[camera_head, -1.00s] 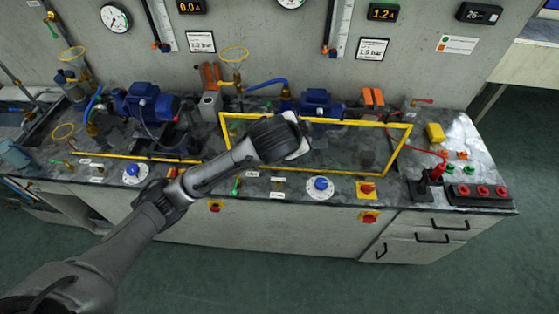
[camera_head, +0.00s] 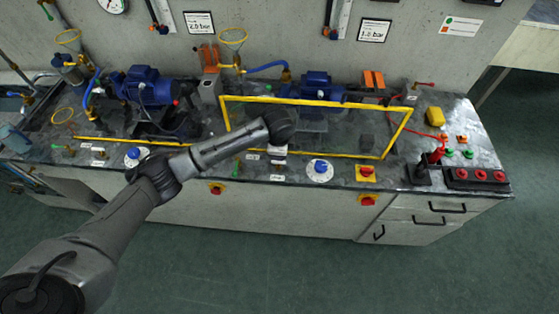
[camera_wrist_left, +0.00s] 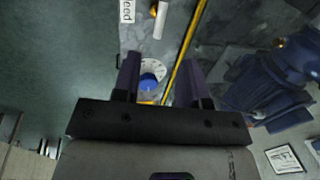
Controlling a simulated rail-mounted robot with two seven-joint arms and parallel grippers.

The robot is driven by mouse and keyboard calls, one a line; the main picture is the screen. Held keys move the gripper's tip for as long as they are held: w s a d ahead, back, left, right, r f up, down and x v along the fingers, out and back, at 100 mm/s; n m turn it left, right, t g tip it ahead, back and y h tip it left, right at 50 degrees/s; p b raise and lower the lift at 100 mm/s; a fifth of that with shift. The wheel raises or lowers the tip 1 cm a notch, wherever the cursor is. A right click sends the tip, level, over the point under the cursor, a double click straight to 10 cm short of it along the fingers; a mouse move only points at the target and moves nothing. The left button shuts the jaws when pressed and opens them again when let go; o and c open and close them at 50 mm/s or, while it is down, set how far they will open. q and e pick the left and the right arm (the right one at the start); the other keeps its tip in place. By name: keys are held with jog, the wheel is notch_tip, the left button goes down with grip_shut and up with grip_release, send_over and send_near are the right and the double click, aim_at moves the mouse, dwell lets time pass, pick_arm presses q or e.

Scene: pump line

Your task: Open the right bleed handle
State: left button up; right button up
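A small green handle (camera_head: 236,168) stands near the front edge of the bench, left of my left gripper; I take it for the right bleed handle. My left gripper (camera_head: 278,160) points down over the front strip of the bench, mostly hidden by its own wrist. In the left wrist view its two fingers (camera_wrist_left: 160,62) are apart with nothing held between them. A label ending in "eed" (camera_wrist_left: 127,10) shows at the top of that view. The handle is not clearly seen there. My right gripper is not in view.
A blue knob on a white dial (camera_head: 320,167) is right of the gripper; it also shows between and beyond the fingers (camera_wrist_left: 150,84). A yellow frame (camera_head: 340,154) runs close behind the gripper. A red switch (camera_head: 367,172) and a blue pump (camera_head: 316,88) are nearby.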

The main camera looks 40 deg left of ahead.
aim_at(280, 163)
pick_arm(q)
jog(key=f, duration=0.3)
jog(key=w+f+b, duration=0.1)
jog(key=f, duration=0.4)
jog(key=shift+w+a+f+b, duration=0.2)
jog(key=shift+a+f+b, duration=0.1)
jog(key=shift+a, duration=0.1)
grip_shut()
